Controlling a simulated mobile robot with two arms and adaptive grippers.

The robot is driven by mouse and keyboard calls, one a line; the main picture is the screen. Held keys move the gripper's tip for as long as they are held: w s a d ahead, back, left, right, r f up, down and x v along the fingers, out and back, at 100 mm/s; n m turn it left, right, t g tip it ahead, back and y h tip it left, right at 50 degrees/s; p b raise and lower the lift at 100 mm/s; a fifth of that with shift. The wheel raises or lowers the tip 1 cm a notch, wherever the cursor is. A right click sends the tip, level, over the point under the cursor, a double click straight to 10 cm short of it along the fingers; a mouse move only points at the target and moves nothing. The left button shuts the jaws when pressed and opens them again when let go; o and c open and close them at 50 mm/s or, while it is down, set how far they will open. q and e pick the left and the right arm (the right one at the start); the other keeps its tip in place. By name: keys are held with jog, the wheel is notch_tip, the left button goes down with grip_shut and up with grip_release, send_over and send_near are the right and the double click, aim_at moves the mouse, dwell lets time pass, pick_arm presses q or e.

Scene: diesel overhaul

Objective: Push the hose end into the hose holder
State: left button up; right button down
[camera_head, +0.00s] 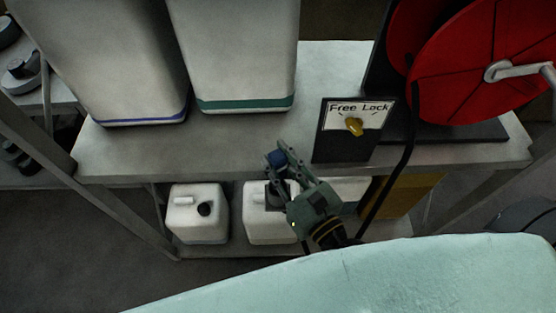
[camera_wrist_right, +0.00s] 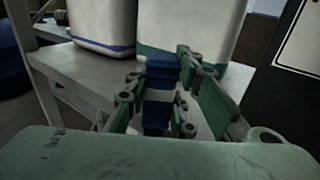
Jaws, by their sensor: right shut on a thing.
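My right gripper (camera_head: 284,165) is at the front edge of the shelf, left of the Free Lock panel. It is shut on a blue piece (camera_head: 274,158), which looks like the hose end. In the right wrist view the blue piece (camera_wrist_right: 161,78), with a pale band, stands roughly upright between the green fingers. A black hose (camera_head: 408,145) hangs from the red reel (camera_head: 465,70) and runs down past the shelf front. Its link to the blue piece is hidden. I cannot make out the hose holder for certain. My left gripper is not in view.
Two large white containers (camera_head: 110,60) (camera_head: 240,55) stand on the grey shelf (camera_head: 225,150). The Free Lock panel (camera_head: 345,130) with a yellow knob stands near its front edge. White canisters (camera_head: 197,215) and a yellow-brown panel (camera_head: 405,195) are below. The shelf's front left strip is clear.

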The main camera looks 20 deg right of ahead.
jog(key=shift+f+b, duration=2.5)
jog(key=shift+f, duration=0.2)
jog(key=c, duration=1.4)
grip_release()
jog(key=shift+c, duration=0.2)
jog(key=shift+f, duration=0.15)
jog(key=shift+s, duration=0.1)
